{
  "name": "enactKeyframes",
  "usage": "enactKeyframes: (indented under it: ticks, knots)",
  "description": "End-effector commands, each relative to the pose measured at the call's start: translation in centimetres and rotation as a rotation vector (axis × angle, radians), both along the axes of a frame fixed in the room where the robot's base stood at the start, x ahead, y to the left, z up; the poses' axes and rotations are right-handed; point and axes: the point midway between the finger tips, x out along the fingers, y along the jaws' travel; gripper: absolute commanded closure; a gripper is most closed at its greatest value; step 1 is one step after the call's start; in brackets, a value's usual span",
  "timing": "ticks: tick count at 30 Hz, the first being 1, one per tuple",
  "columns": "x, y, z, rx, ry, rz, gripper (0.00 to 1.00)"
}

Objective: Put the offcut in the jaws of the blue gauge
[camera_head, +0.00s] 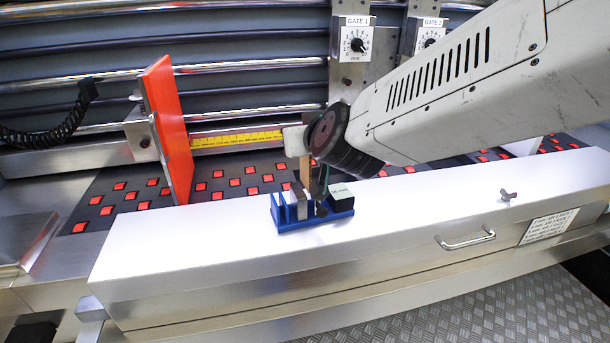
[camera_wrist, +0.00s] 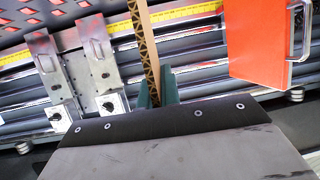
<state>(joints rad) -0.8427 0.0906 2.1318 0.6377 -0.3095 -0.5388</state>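The blue gauge (camera_head: 284,222) stands on the white top of the front cover. It has upright blue fins at its left, a pale block in the middle and a labelled pale green top at its right. My gripper (camera_head: 318,183) is directly over or behind the gauge, its green fingers partly hidden. The brown offcut (camera_head: 305,172) is upright beside the fingers. In the wrist view the offcut (camera_wrist: 146,45) shows its fluted edge, and my gripper (camera_wrist: 156,90) is shut on it. I cannot tell whether the offcut's lower end is inside the gauge's jaws.
An orange-red plate (camera_head: 168,125) stands at the left of the feed bed. The GATE 1 dial unit (camera_head: 356,42) is behind my arm. A yellow ruler (camera_head: 235,138) runs along the rear bar. The white cover top (camera_head: 420,200) is clear right of the gauge, up to a small knob (camera_head: 508,195).

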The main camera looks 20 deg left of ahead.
Motion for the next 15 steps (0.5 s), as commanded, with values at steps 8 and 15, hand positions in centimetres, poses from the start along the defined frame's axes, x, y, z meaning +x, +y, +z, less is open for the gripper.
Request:
enactKeyframes:
  ticks: [8, 15]
  knots:
    - [0.1, -0.1, -3.5, -0.002, 0.001, -0.002, 1.00]
    - [0.0, 0.0, -6.3, -0.001, 0.000, 0.001, 1.00]
